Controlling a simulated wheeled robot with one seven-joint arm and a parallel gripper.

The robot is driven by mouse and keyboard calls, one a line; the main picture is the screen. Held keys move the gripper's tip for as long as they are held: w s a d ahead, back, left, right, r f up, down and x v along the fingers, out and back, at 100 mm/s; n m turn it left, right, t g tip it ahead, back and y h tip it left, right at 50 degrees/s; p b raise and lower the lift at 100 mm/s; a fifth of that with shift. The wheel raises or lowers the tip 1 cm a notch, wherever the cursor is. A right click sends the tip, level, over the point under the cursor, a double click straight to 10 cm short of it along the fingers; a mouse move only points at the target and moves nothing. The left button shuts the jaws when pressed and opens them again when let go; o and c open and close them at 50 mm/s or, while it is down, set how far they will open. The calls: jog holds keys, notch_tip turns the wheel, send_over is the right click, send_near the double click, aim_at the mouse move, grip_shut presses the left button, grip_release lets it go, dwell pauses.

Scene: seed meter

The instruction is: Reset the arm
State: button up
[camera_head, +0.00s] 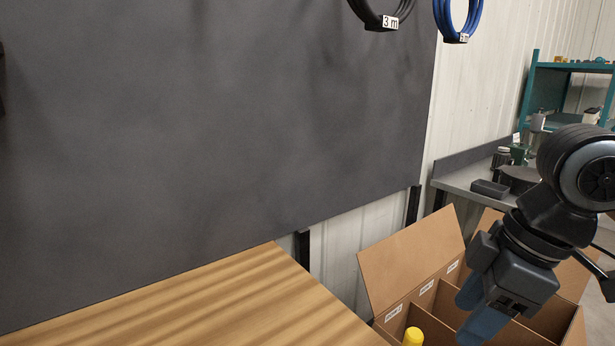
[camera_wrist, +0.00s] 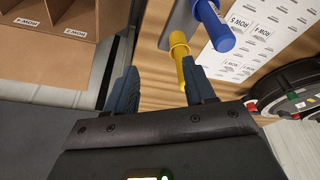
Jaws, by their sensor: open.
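My gripper (camera_head: 484,318) hangs from my arm at the right of the head view, in front of an open cardboard box (camera_head: 412,262). Its blue fingers point down and the tips run near the lower frame edge. In the wrist view my gripper (camera_wrist: 158,85) has its two fingers spread apart, with nothing held between them. A yellow-handled item (camera_wrist: 179,45) shows beyond them, closer to the right finger. I cannot tell its exact distance.
The box has compartments with row labels. A yellow top (camera_head: 413,337) shows by it. A wooden bench (camera_head: 230,305) lies at left below a dark panel (camera_head: 210,120). The wrist view shows a blue item (camera_wrist: 215,25) and a label sheet (camera_wrist: 255,35).

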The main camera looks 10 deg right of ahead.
jog(key=w+a+r+m+t+y, duration=0.4)
jog(key=a+r+t+y, duration=0.15)
jog(key=a, duration=0.45)
jog(key=w+a+r+m+t+y, duration=0.35)
jog(key=a+t, duration=0.35)
jog(key=a, duration=0.3)
jog(key=s+d+f+m+t+h, duration=0.1)
jog(key=s+d+f+m+h, duration=0.3)
jog(key=s+f, duration=0.35)
jog(key=s+d+f+m+t+h, duration=0.1)
jog(key=s+f+m+t+h, duration=0.1)
jog(key=s+f+m+h, duration=0.55)
jog(key=s+d+f+n, duration=0.1)
jog(key=s+f, duration=0.1)
jog(key=s, duration=0.1)
jog(key=s+d+f+n+g, duration=0.1)
jog(key=s+f+n, duration=0.1)
jog(key=s, duration=0.2)
jog(key=s+d+f+n+g, duration=0.1)
jog(key=s+d+f, duration=0.1)
jog(key=s, duration=0.2)
jog(key=shift+s+d+f+n+h, duration=0.1)
jog(key=shift+f+n+h, duration=0.05)
jog(key=shift+n+h, duration=0.15)
jog(key=s+d+n, duration=0.4)
jog(key=s, duration=0.5)
jog(key=shift+s+r+g, duration=0.3)
jog(key=shift+r+g, duration=0.05)
jog(key=shift+r, duration=0.05)
